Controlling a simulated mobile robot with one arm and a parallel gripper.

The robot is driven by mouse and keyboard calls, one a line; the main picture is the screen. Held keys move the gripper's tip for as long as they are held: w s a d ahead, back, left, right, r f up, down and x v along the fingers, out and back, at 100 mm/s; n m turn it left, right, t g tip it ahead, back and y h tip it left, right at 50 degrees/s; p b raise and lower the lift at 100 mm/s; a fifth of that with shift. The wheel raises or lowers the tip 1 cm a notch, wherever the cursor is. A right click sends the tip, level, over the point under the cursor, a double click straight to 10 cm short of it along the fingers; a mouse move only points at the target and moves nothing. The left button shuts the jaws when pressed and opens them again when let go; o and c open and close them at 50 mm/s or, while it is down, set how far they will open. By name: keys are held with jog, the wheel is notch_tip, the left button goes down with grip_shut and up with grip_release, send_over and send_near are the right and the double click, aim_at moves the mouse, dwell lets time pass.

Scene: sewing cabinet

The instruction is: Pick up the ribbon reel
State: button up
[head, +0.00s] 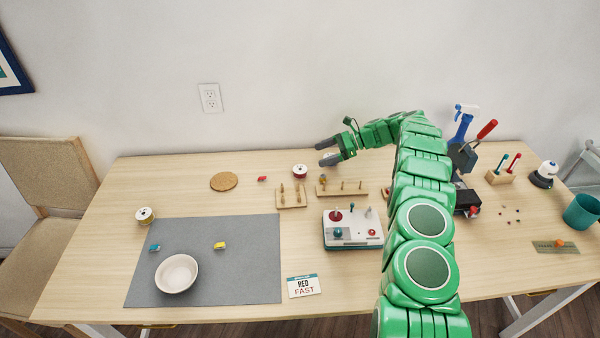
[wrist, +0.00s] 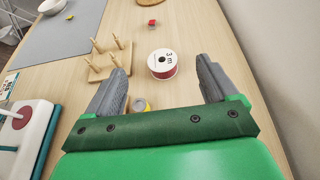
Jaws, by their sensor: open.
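A ribbon reel with white faces and red ribbon (head: 300,171) lies on the table left of and below my gripper (head: 325,152) in the head view. In the wrist view the red reel (wrist: 162,64) shows "3 m" on its face and appears between and just beyond my open fingertips, with no contact visible. My gripper is empty. A second reel, white with a yellowish band (head: 145,215), lies at the table's left, beside the grey mat (head: 205,285).
A wooden peg rack (head: 292,199) stands close to the red reel, with another peg rack (head: 342,188) to its right. A small yellow item (wrist: 140,103) lies near one finger. A cork disc (head: 224,181) and small red piece (head: 262,179) lie left. The wall is behind.

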aim_at(298, 170)
notch_tip(298, 170, down, 3)
jog(key=shift+a+f, duration=0.1)
jog(key=shift+f, duration=0.05)
jog(key=shift+x, duration=3.9)
jog(key=shift+s, duration=0.1)
jog(key=c, duration=1.1)
